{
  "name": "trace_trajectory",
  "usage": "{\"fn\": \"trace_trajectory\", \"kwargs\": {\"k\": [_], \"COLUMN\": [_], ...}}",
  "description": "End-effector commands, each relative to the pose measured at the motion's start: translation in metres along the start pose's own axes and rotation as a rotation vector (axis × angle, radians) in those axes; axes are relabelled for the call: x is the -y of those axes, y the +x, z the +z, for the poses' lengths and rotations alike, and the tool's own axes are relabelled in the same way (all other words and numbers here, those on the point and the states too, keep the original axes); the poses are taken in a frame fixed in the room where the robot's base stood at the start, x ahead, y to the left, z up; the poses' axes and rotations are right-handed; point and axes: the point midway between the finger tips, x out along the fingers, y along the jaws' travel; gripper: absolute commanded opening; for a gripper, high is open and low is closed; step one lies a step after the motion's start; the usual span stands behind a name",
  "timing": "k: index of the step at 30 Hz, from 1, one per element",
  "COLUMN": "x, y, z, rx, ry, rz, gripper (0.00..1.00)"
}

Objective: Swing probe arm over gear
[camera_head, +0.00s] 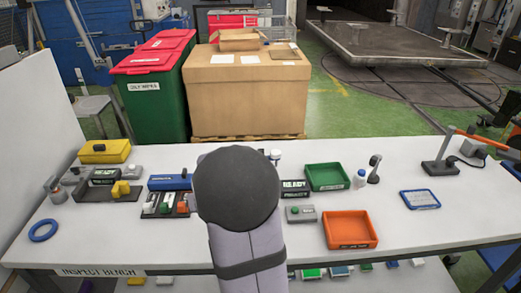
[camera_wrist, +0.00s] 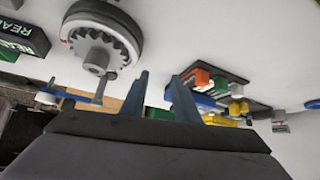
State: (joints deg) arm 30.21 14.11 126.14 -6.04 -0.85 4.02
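In the wrist view a grey toothed gear (camera_wrist: 101,48) sits on a round grey turntable (camera_wrist: 128,22) at upper left. A thin bar that looks like the probe arm (camera_wrist: 78,98), with a pale round end and a blue upright part, shows at lower left, beside the gear in the picture. My gripper (camera_wrist: 158,78) is open, its two blue-grey fingers apart with nothing between them. It is to the right of the gear and bar in that view, apart from both. In the head view my arm hides the gear and most of the probe arm.
On the white bench (camera_head: 420,205) stand a green tray (camera_head: 327,188), an orange tray (camera_head: 350,243) and a READY sign (camera_head: 294,186). A switch block (camera_head: 165,212) with coloured pieces and a blue case (camera_head: 170,183) lie left of my arm.

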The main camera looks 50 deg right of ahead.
Motion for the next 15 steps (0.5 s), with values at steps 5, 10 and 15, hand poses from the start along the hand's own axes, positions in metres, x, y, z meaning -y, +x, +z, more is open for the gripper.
{"fn": "trace_trajectory", "kwargs": {"k": [5,10,15], "x": [-0.109,-0.176,-0.198], "y": [0.023,0.021,0.018], "z": [-0.07,-0.1,-0.109], "rx": [-0.254,-0.408,-0.463], "ry": [0.127,0.175,0.188], "rz": [0.124,0.197,0.222], "gripper": [0.28,0.28,0.28]}}
